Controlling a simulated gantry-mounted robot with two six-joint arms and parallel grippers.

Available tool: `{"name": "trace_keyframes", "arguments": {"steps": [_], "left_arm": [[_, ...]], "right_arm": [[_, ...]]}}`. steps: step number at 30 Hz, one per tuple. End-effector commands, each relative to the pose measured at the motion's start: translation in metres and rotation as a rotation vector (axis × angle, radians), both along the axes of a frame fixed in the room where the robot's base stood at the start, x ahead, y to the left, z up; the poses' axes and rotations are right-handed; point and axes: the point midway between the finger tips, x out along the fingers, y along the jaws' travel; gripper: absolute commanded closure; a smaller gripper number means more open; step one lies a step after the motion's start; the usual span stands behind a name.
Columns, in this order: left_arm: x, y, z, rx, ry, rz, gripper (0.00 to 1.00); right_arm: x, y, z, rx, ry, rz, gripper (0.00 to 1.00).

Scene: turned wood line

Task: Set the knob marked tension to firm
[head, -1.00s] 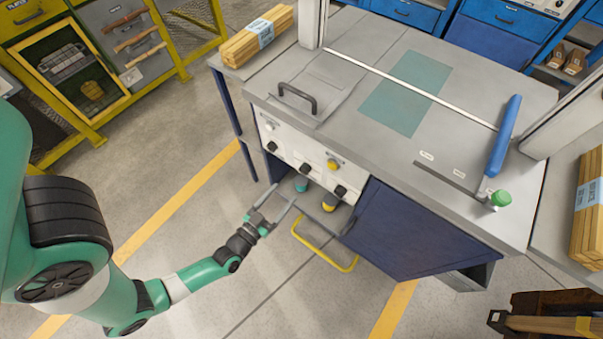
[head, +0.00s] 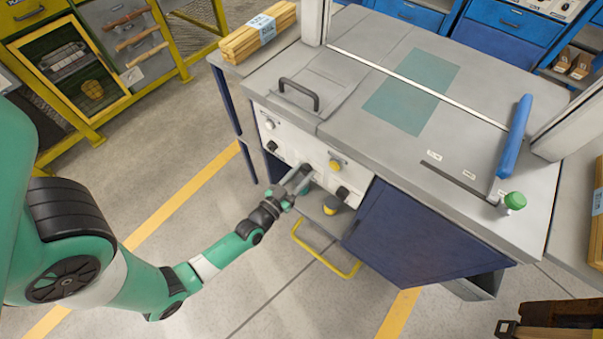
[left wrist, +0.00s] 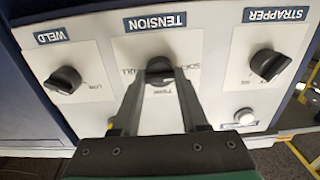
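In the left wrist view, where the labels appear upside down, the black knob under the TENSION label (left wrist: 158,71) is on a white panel (left wrist: 218,45). Small dial words around it are partly covered; I cannot read its setting surely. My left gripper (left wrist: 160,78) is open, with one fingertip on each side of this knob. I cannot tell whether they touch it. In the head view my left gripper (head: 300,178) is at the front panel of the grey bench (head: 310,130) and hides the tension knob. My right gripper is not in view.
The WELD knob (left wrist: 64,80) and the STRAPPER knob (left wrist: 269,62) flank the tension knob. A pale round button (left wrist: 245,117) is near the strapper knob. A yellow button (head: 335,165) is on the panel. A yellow rail (head: 325,252) is below, near the floor.

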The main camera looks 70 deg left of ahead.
Motion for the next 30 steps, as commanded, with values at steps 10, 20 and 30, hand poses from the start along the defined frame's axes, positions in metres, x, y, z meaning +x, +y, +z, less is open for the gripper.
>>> {"name": "trace_keyframes", "arguments": {"steps": [10,20,30], "left_arm": [[0.0,0.0,0.0,0.001,0.001,0.0,1.0],[0.0,0.0,0.002,0.063,0.039,0.0,1.0],[0.001,-0.001,0.003,0.274,0.175,0.0,1.0]], "right_arm": [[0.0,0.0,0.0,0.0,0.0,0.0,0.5],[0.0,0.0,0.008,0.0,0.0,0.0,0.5],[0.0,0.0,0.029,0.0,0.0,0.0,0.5]]}}
